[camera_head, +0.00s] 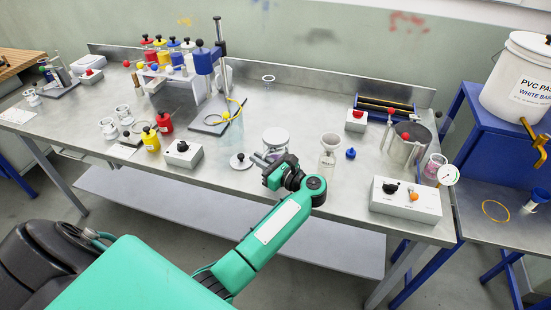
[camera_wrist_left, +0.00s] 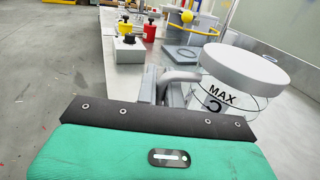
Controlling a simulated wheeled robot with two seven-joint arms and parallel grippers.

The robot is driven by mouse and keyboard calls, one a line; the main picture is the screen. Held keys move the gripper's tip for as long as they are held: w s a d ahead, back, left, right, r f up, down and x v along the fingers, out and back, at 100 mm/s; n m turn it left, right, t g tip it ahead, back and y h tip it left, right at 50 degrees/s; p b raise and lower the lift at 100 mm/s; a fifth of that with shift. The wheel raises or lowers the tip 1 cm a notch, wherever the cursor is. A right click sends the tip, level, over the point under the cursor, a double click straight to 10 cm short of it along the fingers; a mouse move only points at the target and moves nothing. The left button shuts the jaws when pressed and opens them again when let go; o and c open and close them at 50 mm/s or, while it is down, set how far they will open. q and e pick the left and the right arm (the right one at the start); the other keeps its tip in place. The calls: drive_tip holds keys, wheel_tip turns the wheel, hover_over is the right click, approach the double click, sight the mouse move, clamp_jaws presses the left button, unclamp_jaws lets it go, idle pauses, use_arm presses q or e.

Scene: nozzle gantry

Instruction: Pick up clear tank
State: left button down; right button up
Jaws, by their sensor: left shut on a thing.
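The clear tank (camera_head: 276,137) has a pale grey round top and stands near the front middle of the bench. In the left wrist view its clear wall (camera_wrist_left: 230,100) shows the word MAX and a large dark letter, with a grey handle (camera_wrist_left: 182,76) on its left side. My left gripper (camera_head: 266,165) is shut on the tank at this handle, on its near side. The gripper and arm hide the tank's lower part, so I cannot tell whether its base touches the bench. My right gripper is not in view.
A round lid with a black knob (camera_head: 241,160) lies just left of the tank. A glass bottle with a funnel (camera_head: 329,154) and a blue stopper (camera_head: 351,153) stand to the right. A blue press stand (camera_head: 205,62) rises behind. A control box (camera_head: 405,199) sits at the front right.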

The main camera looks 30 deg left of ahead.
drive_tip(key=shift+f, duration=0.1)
